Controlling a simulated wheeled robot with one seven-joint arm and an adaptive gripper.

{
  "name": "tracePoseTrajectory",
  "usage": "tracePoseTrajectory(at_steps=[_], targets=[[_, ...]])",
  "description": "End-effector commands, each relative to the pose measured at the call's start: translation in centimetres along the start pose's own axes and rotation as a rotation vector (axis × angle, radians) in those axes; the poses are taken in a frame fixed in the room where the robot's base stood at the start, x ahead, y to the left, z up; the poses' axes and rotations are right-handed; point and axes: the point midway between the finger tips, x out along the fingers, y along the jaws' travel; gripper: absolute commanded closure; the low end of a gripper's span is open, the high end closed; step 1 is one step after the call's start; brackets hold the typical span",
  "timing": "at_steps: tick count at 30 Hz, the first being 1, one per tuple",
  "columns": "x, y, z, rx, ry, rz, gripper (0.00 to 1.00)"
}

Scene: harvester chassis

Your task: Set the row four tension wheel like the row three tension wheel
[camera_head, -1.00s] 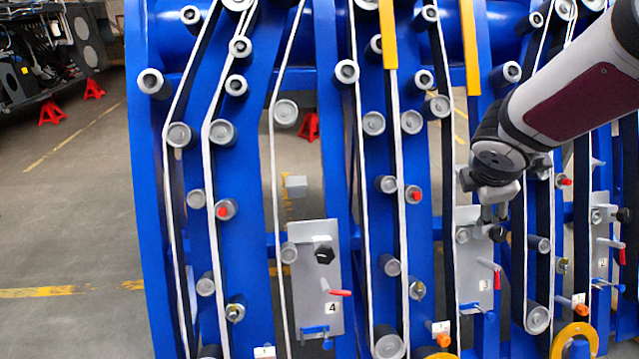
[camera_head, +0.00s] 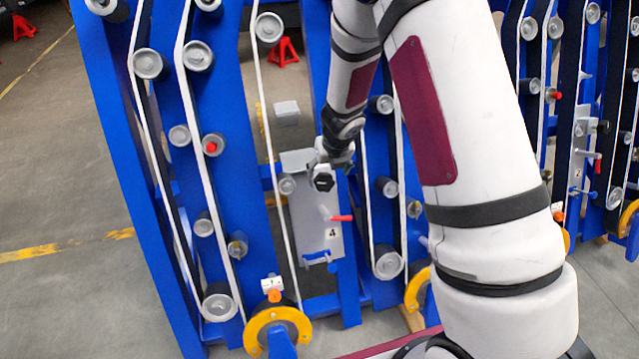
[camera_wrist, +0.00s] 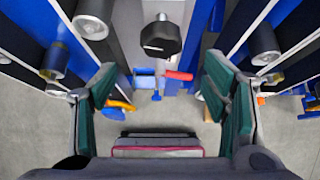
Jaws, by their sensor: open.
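The row four plate (camera_head: 306,222) is a grey upright plate marked 4. It carries a black knob (camera_head: 323,181), a red-tipped handle (camera_head: 341,217) and a blue piece at its foot. A grey roller (camera_head: 287,185) sits left of the knob, beside the white belt. My gripper (camera_wrist: 160,68) is open and empty, with its green-padded fingers spread. In the wrist view the black knob (camera_wrist: 160,38) lies beyond and between them; I cannot tell whether anything touches. The red handle (camera_wrist: 179,75) shows there too. The row three plate is hidden behind my arm.
Blue frame posts, white belts and grey rollers (camera_head: 388,264) stand close on both sides. A yellow arc (camera_head: 268,319) lies below row four. A grey block (camera_head: 286,112) is above the plate. Another plate with a red handle (camera_head: 597,155) is at right. Open floor lies left.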

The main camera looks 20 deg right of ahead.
Motion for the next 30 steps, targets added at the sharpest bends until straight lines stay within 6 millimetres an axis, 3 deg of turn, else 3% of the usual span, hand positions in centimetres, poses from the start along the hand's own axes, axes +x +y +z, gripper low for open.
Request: tracePoseTrajectory(at_steps=[1, 6, 15, 21, 30], targets=[[1.5, -0.2, 0.0, 0.004, 0.002, 0.0, 0.32], [4.8, -0.1, -0.1, 0.005, 0.003, 0.0, 0.32], [9.5, -0.1, 0.0, 0.005, 0.001, 0.0, 0.32], [10.9, 0.0, 0.0, 0.004, 0.0, 0.0, 0.32], [11.0, 0.0, 0.1, 0.004, -0.001, -0.001, 0.32]])
